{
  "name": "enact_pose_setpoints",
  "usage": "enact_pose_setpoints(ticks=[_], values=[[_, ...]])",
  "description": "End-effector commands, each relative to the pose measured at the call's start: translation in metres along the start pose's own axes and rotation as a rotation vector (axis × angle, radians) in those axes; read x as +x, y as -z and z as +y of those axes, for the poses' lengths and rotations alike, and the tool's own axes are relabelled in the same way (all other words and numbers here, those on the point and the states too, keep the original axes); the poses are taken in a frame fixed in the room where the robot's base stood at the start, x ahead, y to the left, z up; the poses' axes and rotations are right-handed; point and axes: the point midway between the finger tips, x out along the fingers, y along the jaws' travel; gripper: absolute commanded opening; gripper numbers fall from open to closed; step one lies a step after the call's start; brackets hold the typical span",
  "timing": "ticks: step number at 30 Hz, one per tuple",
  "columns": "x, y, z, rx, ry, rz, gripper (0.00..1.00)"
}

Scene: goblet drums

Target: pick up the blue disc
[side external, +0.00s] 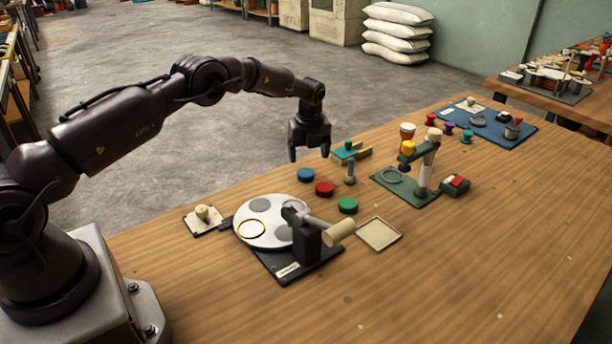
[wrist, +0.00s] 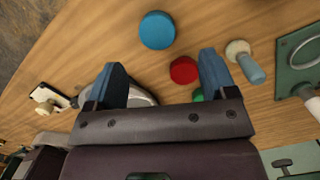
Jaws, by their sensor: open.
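The blue disc (side external: 306,175) lies flat on the wooden table, with the red disc (side external: 324,189) and the green disc (side external: 347,205) in a slanting row beside it. My gripper (side external: 309,154) is open and empty, above the table near the blue disc. In the wrist view the blue disc (wrist: 157,30) shows whole, ahead of the two blue fingertips (wrist: 160,70) and roughly centred between them. The red disc (wrist: 184,70) is nearer the right finger. The green disc (wrist: 198,95) is mostly hidden behind my gripper.
A white round plate (side external: 262,208) with grey spots and a black stand with a mallet-like arm (side external: 320,232) stand in front. A small peg (side external: 350,174) stands right of the discs. A green stand (side external: 410,190), a shallow tray (side external: 379,235) and a blue mat (side external: 520,135) lie farther right. The table's front right is clear.

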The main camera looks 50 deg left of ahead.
Motion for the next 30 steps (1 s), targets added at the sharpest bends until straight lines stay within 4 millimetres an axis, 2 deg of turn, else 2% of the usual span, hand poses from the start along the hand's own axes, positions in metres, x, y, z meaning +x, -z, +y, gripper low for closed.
enact_pose_setpoints(ticks=[7, 15, 25, 26, 30], values=[[0.020, -0.001, 0.001, -0.002, 0.001, 0.000, 0.78], [0.058, -0.003, 0.004, -0.001, 0.000, 0.000, 0.78], [0.065, -0.003, 0.003, -0.001, 0.002, 0.000, 0.78], [0.065, -0.003, 0.003, -0.001, 0.002, 0.000, 0.73], [0.064, -0.003, 0.003, -0.001, 0.002, 0.000, 0.41]])
